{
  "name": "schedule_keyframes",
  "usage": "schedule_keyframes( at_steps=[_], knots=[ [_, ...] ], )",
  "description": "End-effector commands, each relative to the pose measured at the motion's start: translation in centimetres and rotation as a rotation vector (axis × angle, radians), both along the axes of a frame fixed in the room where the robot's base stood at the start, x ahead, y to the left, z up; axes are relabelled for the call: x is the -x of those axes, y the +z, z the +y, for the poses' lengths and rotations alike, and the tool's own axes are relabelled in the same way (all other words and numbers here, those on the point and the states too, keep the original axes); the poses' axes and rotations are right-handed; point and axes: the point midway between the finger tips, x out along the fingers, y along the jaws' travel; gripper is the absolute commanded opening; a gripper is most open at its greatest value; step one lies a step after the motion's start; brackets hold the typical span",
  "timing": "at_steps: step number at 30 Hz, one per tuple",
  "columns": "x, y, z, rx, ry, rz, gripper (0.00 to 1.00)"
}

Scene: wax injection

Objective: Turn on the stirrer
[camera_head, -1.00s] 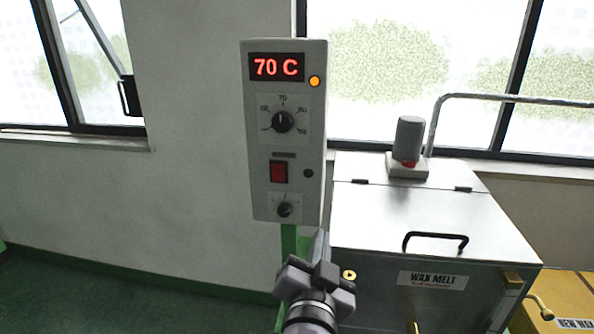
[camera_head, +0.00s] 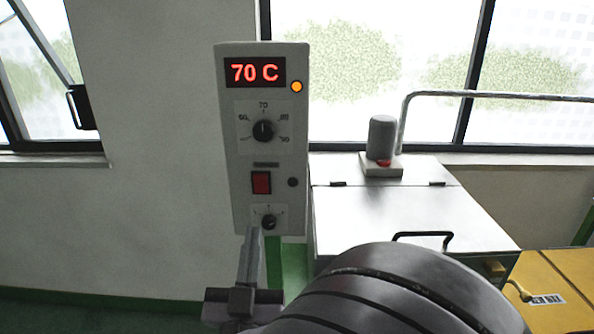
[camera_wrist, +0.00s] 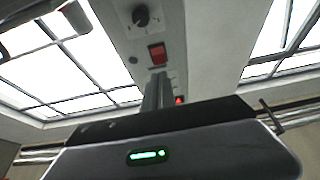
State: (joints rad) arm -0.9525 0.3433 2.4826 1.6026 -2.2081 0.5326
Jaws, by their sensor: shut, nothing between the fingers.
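The grey control box (camera_head: 246,150) hangs on the left of the head view. Its display (camera_head: 255,72) reads 70 C in red. Below are a temperature dial (camera_head: 263,131), a red rocker switch (camera_head: 261,183) with a dark round lamp (camera_head: 292,182) beside it, and a small lower knob (camera_head: 268,221). My gripper (camera_head: 254,236) is shut and empty, its tips just below and left of the lower knob; contact cannot be told. In the wrist view my gripper's fingers (camera_wrist: 157,82) reach toward the box face, close to the red switch (camera_wrist: 157,53). A dark knob (camera_wrist: 141,15) also shows there.
The metal wax tank (camera_head: 375,215) stands right of the box, with a grey motor (camera_head: 381,138) and a lid handle (camera_head: 422,237) on top. My arm hides its front. A yellow box (camera_head: 560,285) stands at lower right. Wall and windows lie behind.

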Motion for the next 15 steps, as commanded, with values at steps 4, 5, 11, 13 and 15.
schedule_keyframes(
  at_steps=[4,5,11,13,15],
  knots=[
    [-3.0,1.8,0.1,0.001,-0.004,-0.001,0.0],
    [-3.7,2.0,0.1,0.001,-0.004,-0.001,0.0],
    [-7.2,3.4,0.3,0.0,-0.001,-0.001,0.0],
    [-8.1,3.7,0.4,0.001,0.0,-0.001,0.0],
    [-8.7,3.9,0.4,0.001,0.0,0.0,0.0]
  ],
)
